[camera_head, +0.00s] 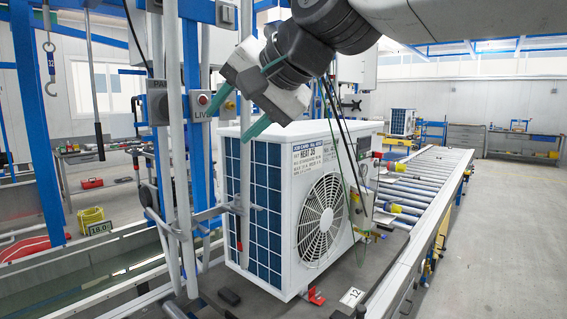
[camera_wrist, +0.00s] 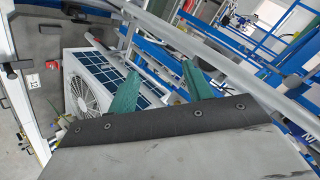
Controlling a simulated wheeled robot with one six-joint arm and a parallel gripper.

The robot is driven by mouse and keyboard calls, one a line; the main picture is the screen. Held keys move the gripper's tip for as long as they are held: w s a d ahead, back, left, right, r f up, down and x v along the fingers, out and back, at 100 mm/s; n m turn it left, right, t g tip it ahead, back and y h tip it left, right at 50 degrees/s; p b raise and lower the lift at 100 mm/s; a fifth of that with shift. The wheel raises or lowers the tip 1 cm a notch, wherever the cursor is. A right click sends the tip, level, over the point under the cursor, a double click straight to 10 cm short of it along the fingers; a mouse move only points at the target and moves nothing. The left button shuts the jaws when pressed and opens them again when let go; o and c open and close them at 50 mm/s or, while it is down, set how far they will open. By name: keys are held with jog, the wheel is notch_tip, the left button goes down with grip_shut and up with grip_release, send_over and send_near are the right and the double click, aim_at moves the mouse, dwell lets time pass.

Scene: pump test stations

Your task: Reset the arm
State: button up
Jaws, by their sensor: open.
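My gripper (camera_head: 241,95) is at the upper middle of the head view, in front of and above the white heat pump unit. Its two green fingers are apart with nothing between them. In the wrist view my gripper (camera_wrist: 160,84) shows the same spread green fingers. My grey arm comes in from the upper right. The white unit (camera_head: 300,160) stands upright on the dark station bench, with a round fan grille and blue fins. It also shows tilted in the wrist view (camera_wrist: 70,63), left of the fingers.
A metal post with a red LIVE button box (camera_head: 202,101) stands close left of my gripper. A roller conveyor (camera_head: 435,170) runs back to the right, with another unit (camera_head: 402,121) at its far end. Open floor lies at right.

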jog(key=s+d+f+g+h, duration=0.2)
jog(key=s+d+f, duration=0.4)
jog(key=d+f, duration=0.3)
jog(key=s+d+f+g+h, duration=0.2)
jog(key=s+d+f+h, duration=0.1)
jog(key=s+d+f, duration=0.4)
jog(key=s+d+f+g+h, duration=0.1)
jog(key=s+d+f+h, duration=0.2)
jog(key=d+f, duration=0.9)
jog(key=s+d, duration=0.3)
jog(key=d, duration=0.2)
jog(key=shift+s+d+f+g+h, duration=0.2)
jog(key=shift+d+f+g+h, duration=0.1)
jog(key=shift+d+f+g, duration=0.1)
